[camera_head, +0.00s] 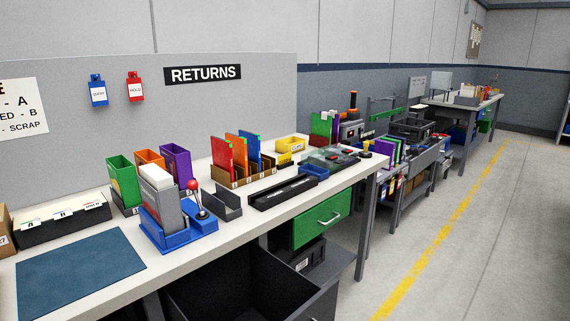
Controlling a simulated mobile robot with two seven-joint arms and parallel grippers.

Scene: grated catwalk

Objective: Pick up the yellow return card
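I cannot make out a yellow return card for certain. The clearest yellow item nearby is a small yellow bin (291,145) at the back of the white workbench (105,284), under and right of the RETURNS sign (203,73). A grey holder with white cards (159,193) stands in a blue tray (205,225) near the bench's front edge. A wooden rack (237,178) holds red, orange and blue upright folders. Neither gripper is in view.
Green (123,180), orange and purple bins stand behind the blue tray. A red-knobbed lever (194,185) rises beside the holder. A blue mat (78,271) lies front left. A green drawer (321,219) and dark bin (250,290) sit below. The floor right is clear.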

